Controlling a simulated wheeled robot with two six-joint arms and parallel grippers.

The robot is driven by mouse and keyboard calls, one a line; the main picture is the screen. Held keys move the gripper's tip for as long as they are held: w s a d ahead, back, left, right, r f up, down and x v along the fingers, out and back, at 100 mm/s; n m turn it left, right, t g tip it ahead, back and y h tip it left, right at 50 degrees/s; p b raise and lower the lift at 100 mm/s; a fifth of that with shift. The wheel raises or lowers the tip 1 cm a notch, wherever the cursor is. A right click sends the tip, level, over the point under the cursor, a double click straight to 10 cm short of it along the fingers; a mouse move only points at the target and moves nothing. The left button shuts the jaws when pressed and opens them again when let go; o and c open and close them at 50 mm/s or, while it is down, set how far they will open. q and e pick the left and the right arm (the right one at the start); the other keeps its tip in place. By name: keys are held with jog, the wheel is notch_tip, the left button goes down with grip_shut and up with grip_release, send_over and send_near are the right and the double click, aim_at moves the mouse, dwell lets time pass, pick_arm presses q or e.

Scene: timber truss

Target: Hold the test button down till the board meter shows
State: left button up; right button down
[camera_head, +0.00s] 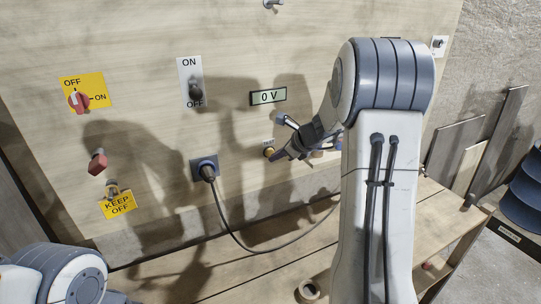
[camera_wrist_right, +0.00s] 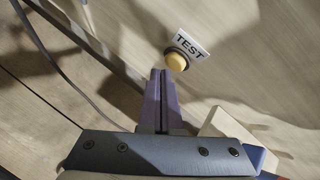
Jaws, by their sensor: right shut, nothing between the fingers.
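The yellow test button (camera_wrist_right: 176,61) sits in a dark ring on the board, beside a white TEST label (camera_wrist_right: 190,43) in the right wrist view. In the head view the button (camera_head: 268,152) is small, left of my right gripper (camera_head: 278,157). That gripper is shut and empty. In the wrist view its fingertips (camera_wrist_right: 160,74) point at the board just below and left of the button; I cannot tell whether they touch it. The board meter (camera_head: 268,96) reads 0 V. My left arm shows at the lower left; its gripper is out of view.
A plug (camera_head: 207,172) trails a cable across the wooden bench (camera_head: 170,280). A tape roll (camera_head: 309,291) lies on the bench.

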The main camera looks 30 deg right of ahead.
jog(key=shift+s, duration=0.3)
jog(key=s+b, duration=0.1)
jog(key=s, duration=0.3)
jog(key=shift+s+a+b, duration=0.15)
jog(key=shift+s+b, duration=0.2)
jog(key=shift+s, duration=0.05)
dwell(0.4)
